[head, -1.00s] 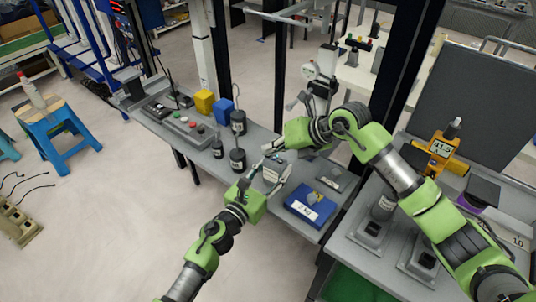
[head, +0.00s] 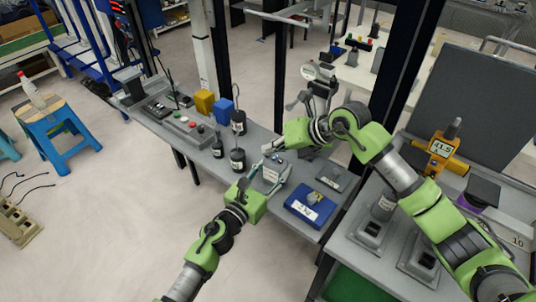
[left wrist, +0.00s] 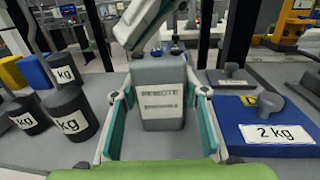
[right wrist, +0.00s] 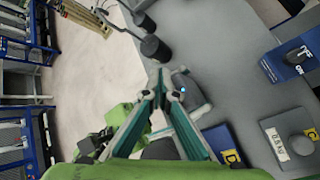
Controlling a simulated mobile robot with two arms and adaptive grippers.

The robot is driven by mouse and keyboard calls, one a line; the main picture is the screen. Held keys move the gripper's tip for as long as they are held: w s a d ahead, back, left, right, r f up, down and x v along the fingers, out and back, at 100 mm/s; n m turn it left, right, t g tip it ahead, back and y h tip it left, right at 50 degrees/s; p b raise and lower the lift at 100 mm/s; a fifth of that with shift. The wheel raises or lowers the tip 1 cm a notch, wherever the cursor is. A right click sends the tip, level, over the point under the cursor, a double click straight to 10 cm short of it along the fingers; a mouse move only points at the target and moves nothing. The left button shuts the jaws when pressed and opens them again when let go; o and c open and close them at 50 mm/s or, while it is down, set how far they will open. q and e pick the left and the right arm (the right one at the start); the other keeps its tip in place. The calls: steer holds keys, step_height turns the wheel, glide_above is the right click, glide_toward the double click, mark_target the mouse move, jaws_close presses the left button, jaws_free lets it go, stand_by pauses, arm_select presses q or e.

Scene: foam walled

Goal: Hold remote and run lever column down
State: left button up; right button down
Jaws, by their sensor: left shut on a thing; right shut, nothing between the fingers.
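The remote (left wrist: 163,72) is a grey box with a "REMOTE" label. My left gripper (head: 268,184) is shut on it, a finger on each side, above the bench; it also shows in the head view (head: 271,174). My right gripper (head: 268,149) is shut and empty, its tips close over the remote's top. In the right wrist view the tips (right wrist: 159,78) are beside a lit blue button (right wrist: 183,90); contact is unclear. The lever column (head: 321,88), with a round dial and lever arms, stands behind my right gripper, partly hidden by it.
Black kg weights (head: 237,160) stand left of the remote. A blue 2 kg block (head: 300,207) lies at the right. A control box with buttons (head: 187,129) and yellow and blue blocks stand farther left. Dark posts rise behind the bench.

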steer(key=shift+r, duration=0.15)
stand_by(0.5)
steer(key=shift+r, duration=0.6)
steer(key=shift+r, duration=2.5)
arm_select(q)
steer(key=o, duration=1.3)
steer(key=shift+c, duration=0.2)
